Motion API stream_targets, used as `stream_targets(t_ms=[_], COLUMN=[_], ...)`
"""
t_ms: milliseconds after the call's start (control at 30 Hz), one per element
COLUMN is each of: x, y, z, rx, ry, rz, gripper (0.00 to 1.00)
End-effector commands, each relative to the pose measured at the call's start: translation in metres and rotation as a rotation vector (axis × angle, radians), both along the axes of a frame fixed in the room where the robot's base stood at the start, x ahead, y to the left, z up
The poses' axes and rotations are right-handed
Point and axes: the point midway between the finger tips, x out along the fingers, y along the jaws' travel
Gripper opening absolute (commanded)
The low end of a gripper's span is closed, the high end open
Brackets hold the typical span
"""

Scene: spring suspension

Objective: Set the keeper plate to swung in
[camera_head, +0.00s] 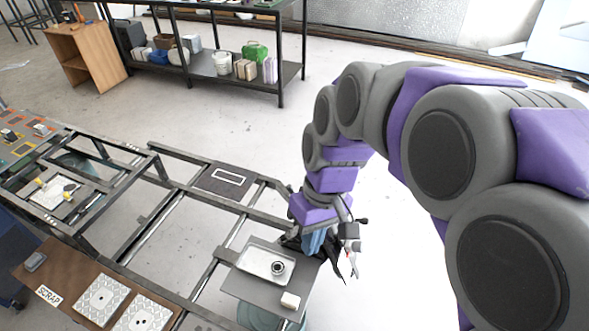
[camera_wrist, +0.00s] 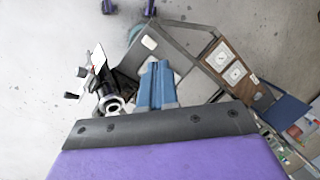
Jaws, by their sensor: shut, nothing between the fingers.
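My gripper (camera_head: 313,241) is low beside the right end of the metal frame. Its blue fingers (camera_wrist: 157,80) are together and empty in the wrist view. Close to the right of it is a black and silver mechanism (camera_head: 349,231), with a round open-ended part (camera_wrist: 114,105) and a thin pale plate (camera_wrist: 98,58) in the wrist view. That plate may be the keeper plate; I cannot tell its setting. A grey panel (camera_head: 245,287) bears a shallow tray with a dark ring (camera_head: 277,268) in it. Contact between fingers and mechanism is unclear.
A white block (camera_head: 290,300) sits on the panel's corner. A dark frame (camera_head: 185,182) spans the middle. A brown board (camera_head: 60,272) with two patterned tiles and a SCRAP label is at lower left. A loaded shelf (camera_head: 215,65) stands behind. Floor between is clear.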

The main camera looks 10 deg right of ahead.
Motion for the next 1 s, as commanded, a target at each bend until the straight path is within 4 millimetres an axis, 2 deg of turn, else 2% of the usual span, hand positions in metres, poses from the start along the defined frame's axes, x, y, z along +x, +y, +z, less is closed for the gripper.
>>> stream_targets(t_ms=[33, 167, 300, 467, 667, 800, 1000], x=[0.02, 0.067, 0.117, 0.173, 0.236, 0.275, 0.319], y=[0.002, 0.008, 0.011, 0.003, -0.017, -0.038, -0.076], z=[0.005, 0.015, 0.018, 0.016, 0.001, -0.017, -0.05], rx=[0.031, 0.112, 0.19, 0.27, 0.348, 0.385, 0.405], ry=[0.003, -0.016, -0.037, -0.074, -0.126, -0.169, -0.225], rz=[0.026, 0.095, 0.158, 0.218, 0.273, 0.306, 0.349], gripper=[0.0, 0.0, 0.0, 0.0, 0.0, 0.0, 0.0])
